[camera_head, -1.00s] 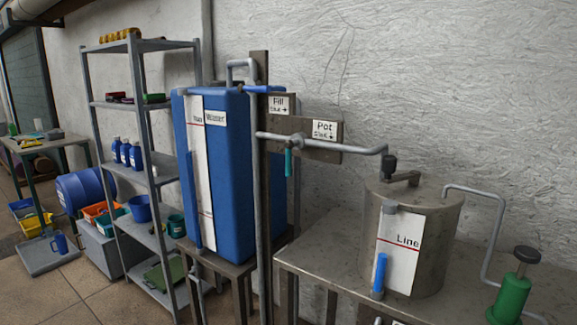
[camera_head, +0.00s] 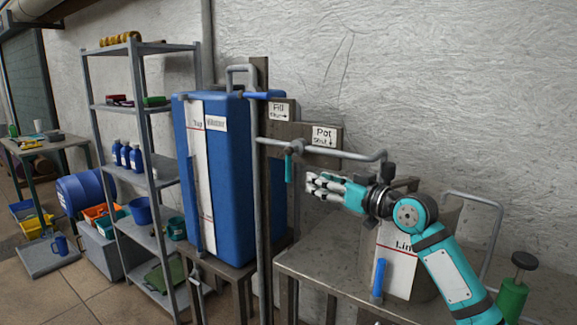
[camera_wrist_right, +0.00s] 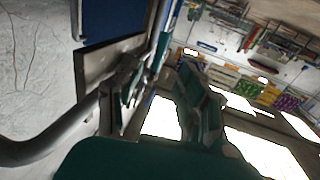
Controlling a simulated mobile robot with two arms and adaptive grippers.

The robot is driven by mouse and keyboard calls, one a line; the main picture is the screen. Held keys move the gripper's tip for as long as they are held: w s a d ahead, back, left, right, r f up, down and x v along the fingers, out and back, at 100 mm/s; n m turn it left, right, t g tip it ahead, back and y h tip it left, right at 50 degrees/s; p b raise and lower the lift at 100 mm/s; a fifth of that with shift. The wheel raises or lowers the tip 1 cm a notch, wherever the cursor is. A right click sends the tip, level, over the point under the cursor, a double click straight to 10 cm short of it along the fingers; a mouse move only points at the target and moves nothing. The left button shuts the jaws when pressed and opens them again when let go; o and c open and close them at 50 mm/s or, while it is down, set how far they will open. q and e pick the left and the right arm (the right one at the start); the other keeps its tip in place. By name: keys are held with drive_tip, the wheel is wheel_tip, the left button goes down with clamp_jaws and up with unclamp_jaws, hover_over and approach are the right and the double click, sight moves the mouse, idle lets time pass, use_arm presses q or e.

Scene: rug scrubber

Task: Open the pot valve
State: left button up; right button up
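The pot valve (camera_head: 289,165) has a teal handle hanging down from the grey pipe, left of the sign reading "Pot" (camera_head: 324,136). My right gripper (camera_head: 312,184) is just right of the handle in the head view, its fingers pointing left towards it and apart. I see no contact between them. The metal pot (camera_head: 428,285) stands on the table below, partly hidden by my right arm. In the right wrist view the valve area is dark and cluttered beside the fingers. My left gripper is out of view.
A blue water tank (camera_head: 236,170) stands left of the valve behind an upright post (camera_head: 262,220). The grey pipe (camera_head: 355,155) runs right above my gripper. A green pump (camera_head: 512,298) stands at the right. The table (camera_head: 325,262) is clear left of the pot.

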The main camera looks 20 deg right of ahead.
sight(291, 170)
drive_tip(key=p+x, duration=0.2)
drive_tip(key=x, duration=0.9)
drive_tip(key=shift+w+a, duration=0.1)
drive_tip(key=shift+w, duration=0.1)
clamp_jaws()
drive_tip(key=shift+w+a+f, duration=0.1)
drive_tip(key=shift+w+f, duration=0.05)
